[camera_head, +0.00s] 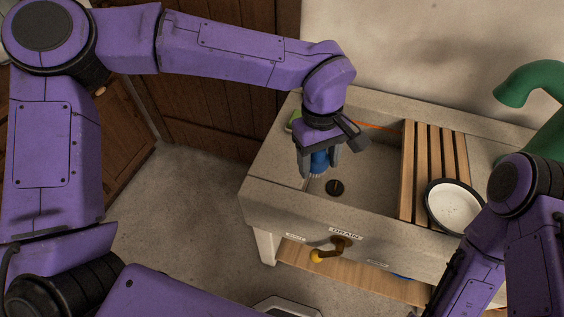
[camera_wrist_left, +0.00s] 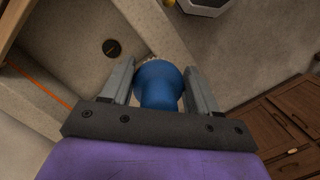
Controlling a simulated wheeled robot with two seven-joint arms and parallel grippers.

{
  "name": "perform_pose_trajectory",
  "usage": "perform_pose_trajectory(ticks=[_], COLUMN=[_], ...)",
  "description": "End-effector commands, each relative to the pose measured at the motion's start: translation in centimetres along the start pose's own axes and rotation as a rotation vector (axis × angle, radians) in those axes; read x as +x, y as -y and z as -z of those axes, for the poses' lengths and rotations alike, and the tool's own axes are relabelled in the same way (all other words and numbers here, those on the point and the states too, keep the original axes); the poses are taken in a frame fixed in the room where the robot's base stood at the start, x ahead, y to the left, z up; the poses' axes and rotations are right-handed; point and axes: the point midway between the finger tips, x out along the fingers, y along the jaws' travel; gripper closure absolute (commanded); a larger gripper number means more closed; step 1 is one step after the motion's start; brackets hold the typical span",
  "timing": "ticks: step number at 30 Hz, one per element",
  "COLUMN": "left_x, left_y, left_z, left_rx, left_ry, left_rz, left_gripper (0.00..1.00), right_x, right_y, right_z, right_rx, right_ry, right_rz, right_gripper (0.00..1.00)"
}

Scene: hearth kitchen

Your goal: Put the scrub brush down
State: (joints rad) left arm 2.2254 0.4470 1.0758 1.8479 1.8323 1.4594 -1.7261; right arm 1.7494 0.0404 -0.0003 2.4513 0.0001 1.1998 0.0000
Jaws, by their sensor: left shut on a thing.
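The blue scrub brush (camera_head: 319,161) is held between the fingers of my left gripper (camera_head: 318,172), with its pale bristles facing down. In the left wrist view the round blue brush (camera_wrist_left: 158,88) sits between the two grey fingers of the gripper (camera_wrist_left: 160,80). The brush hangs over the left part of the stone sink (camera_head: 262,190), left of the dark drain hole (camera_head: 335,187). I cannot tell whether the bristles touch the stone. My right arm comes in at the lower right; its gripper is not in view.
A green tap (camera_head: 535,82) rises at the far right. A small green item (camera_head: 294,119) is on the left back rim.

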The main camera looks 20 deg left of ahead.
Motion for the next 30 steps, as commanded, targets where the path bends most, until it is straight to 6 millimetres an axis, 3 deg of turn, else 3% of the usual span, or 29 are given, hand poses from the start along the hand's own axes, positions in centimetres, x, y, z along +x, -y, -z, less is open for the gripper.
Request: perform_pose_trajectory(ticks=[2, 4, 12, 16, 24, 30], left_x=[0.0, 0.1, 2.2, 5.1, 8.2, 10.8], left_y=[-0.3, -0.2, 1.4, 1.9, 2.4, 2.4], left_z=[-0.2, 0.8, 8.8, 11.5, 14.4, 14.7], left_rx=[-0.038, -0.05, -0.049, -0.045, -0.042, -0.04], left_ry=[0.006, 0.008, 0.007, 0.008, 0.007, 0.006], left_rz=[-0.002, -0.004, -0.001, 0.001, 0.002, -0.001], left_gripper=[0.69, 0.69, 0.69, 0.69, 0.69, 0.69], right_x=[-0.1, -0.6, -3.1, -3.7, -4.6, -4.8], right_y=[0.0, 0.0, -0.2, -0.3, -0.4, -0.4], right_z=[0.1, 0.3, 1.4, 1.6, 2.0, 2.0], right_rx=[0.0, 0.0, 0.0, 0.0, 0.0, 0.0], right_ry=[-0.001, -0.002, -0.002, -0.002, -0.002, -0.002], right_rz=[0.001, 0.001, 0.001, 0.001, 0.001, 0.001], right_gripper=[0.57, 0.57, 0.57, 0.57, 0.57, 0.57])
